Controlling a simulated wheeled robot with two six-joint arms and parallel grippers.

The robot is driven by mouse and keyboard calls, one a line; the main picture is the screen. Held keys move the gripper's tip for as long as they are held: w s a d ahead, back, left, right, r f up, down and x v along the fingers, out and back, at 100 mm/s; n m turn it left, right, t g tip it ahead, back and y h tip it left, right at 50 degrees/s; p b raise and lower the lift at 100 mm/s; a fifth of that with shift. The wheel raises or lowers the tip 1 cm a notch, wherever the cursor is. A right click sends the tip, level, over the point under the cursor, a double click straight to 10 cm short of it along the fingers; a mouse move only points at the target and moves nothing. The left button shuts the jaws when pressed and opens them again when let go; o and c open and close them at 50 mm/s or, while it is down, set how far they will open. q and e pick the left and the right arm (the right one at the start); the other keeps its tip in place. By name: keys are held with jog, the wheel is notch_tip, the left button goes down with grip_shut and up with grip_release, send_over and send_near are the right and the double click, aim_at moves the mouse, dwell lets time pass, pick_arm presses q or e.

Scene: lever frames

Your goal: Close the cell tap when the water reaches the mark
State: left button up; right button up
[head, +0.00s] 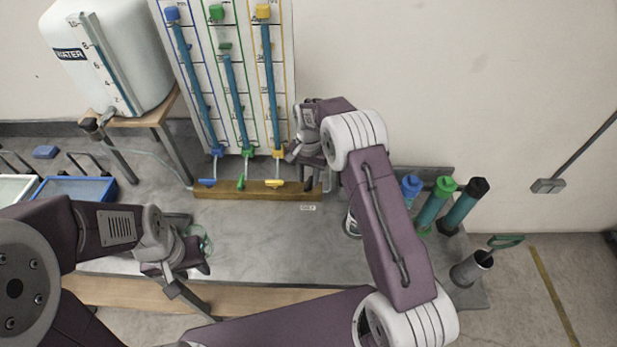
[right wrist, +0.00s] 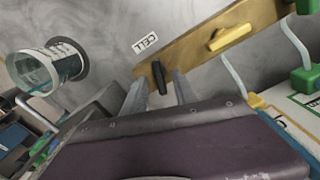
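The cell tap's black lever (right wrist: 161,77) sits at the end of the wooden bar (right wrist: 205,45), beside the CELL label (right wrist: 145,43). My right gripper (right wrist: 160,92) is open, its two fingers apart on either side of the lever's lower end. I cannot tell whether they touch it. A clear cell (right wrist: 36,72) with dark blue-green liquid shows at the left of the right wrist view; its level against the mark is too small to read. In the head view my right arm mostly hides the cell (head: 350,226). My left gripper (head: 185,268) hangs over the bench; its opening is unclear.
A panel (head: 222,75) holds blue, green and yellow tubes with taps below. A white water tank (head: 105,50) stands at the back left. Several capped cylinders (head: 432,210) stand right of my right arm. Blue trays (head: 75,190) lie at left. The middle bench (head: 275,245) is clear.

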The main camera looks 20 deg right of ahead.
jog(key=shift+s+f, duration=0.1)
jog(key=shift+f, duration=0.25)
grip_shut()
jog(key=shift+m+p, duration=0.35)
jog(key=shift+m, duration=1.15)
grip_release()
